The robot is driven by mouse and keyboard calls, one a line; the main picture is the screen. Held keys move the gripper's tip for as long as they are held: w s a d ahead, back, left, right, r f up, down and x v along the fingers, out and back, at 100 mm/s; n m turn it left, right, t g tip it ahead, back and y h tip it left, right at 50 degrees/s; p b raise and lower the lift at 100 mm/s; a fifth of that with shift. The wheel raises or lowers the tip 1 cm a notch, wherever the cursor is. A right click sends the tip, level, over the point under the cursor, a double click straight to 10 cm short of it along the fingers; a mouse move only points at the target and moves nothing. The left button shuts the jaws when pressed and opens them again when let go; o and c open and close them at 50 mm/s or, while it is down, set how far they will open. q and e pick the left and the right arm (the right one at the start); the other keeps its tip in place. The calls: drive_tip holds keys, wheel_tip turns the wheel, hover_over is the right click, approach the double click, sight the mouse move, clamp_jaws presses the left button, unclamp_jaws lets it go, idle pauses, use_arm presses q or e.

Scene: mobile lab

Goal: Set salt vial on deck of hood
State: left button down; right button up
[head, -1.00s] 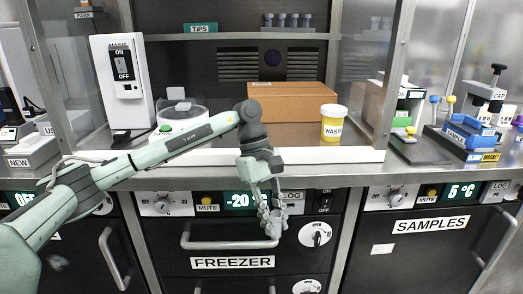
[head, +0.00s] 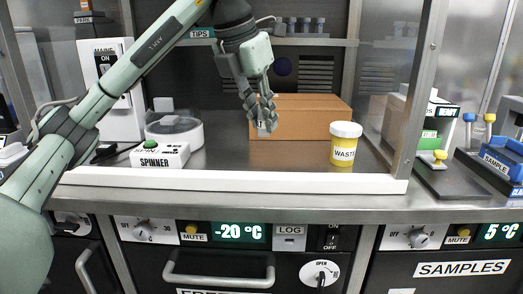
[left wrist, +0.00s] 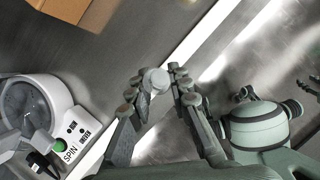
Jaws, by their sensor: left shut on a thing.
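My left gripper (head: 262,112) points down, in front of the brown box in the head view. In the left wrist view my left gripper (left wrist: 157,95) is shut on a small pale, round-topped thing, taken as the salt vial (left wrist: 155,80). The fingers hide most of it, and no label shows. In the head view the vial (head: 265,127) is a small pale patch at the fingertips. The deck of the hood (head: 228,152) is the grey surface behind the white front sill. The gripper appears over this deck; its exact height is hard to tell.
A white spinner (head: 160,154) stands left on the deck. A brown box (head: 305,118) is at the back, and a yellow waste jar (head: 344,148) stands at right. The white sill (head: 240,181) edges the front. Deck between spinner and jar is clear.

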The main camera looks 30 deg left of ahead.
use_arm(q)
drive_tip(key=w+a+f, duration=0.5)
drive_tip(key=w+a, duration=0.1)
drive_tip(key=w, duration=0.1)
drive_tip(key=shift+f, duration=0.4)
drive_tip(key=shift+w+a+f, duration=0.1)
drive_tip(key=shift+f, duration=0.5)
wheel_tip(320, 180, down, 2)
drive_tip(key=shift+f, duration=0.6)
drive_tip(key=c, duration=1.4)
unclamp_jaws()
use_arm(e)
drive_tip(key=shift+r, duration=0.4)
